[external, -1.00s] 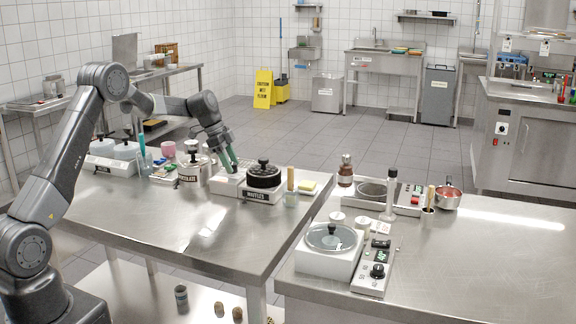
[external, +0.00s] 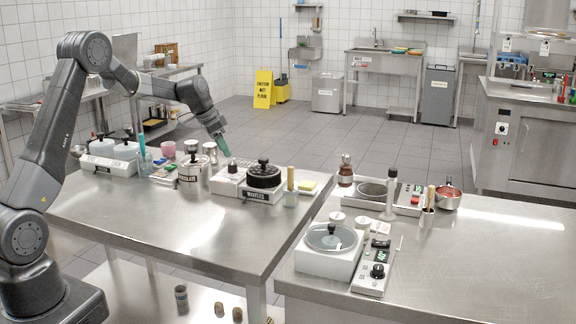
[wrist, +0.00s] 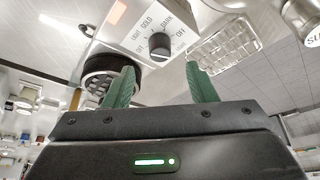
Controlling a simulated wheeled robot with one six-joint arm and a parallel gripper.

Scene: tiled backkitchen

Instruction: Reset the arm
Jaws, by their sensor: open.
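My gripper (external: 222,148) has green fingers and hangs over the back of the left steel table, above and behind the waffle maker with its black round plate (external: 264,175). In the wrist view my gripper (wrist: 160,85) shows two green fingers spread apart with nothing between them. Beyond the fingers, the wrist view shows a control panel with a black knob (wrist: 160,46) and a wire rack (wrist: 222,47). The fingers look clear of these things.
A steel pot with a lid (external: 193,172) stands left of the waffle maker, and a yellow sponge (external: 307,186) lies to its right. The front of the left table (external: 180,225) is bare. A white cooker with a glass lid (external: 330,240) stands on the right table.

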